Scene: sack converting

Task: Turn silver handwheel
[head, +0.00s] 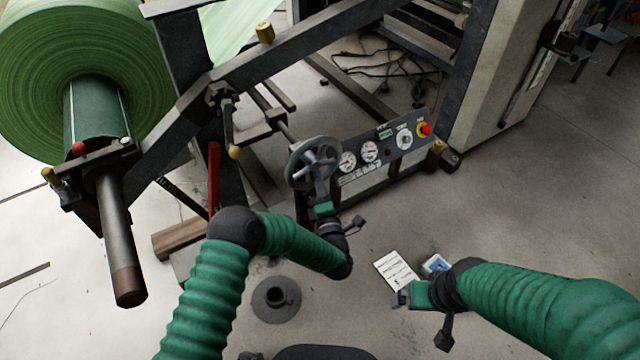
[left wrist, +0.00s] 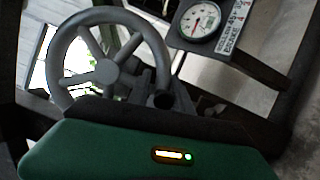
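The silver handwheel (head: 301,177) is a grey spoked wheel on the machine frame, left of the gauge panel. In the left wrist view the handwheel (left wrist: 107,71) fills the upper left, with its hub and spokes facing me. My left gripper (head: 321,190) is at the wheel's lower right edge in the head view, overlapping it. Its fingers are hard to make out, and the green housing hides the wheel's lower rim in the wrist view. I cannot tell whether it touches the wheel. My right gripper (head: 402,298) is low over the floor, away from the wheel; its opening is unclear.
A panel (head: 384,148) with gauges and a red button (head: 425,129) stands right of the wheel. A gauge (left wrist: 199,21) also shows in the wrist view. A green roll (head: 40,120) on a shaft and a red lever (head: 214,180) are at left. Papers (head: 396,269) lie on the floor.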

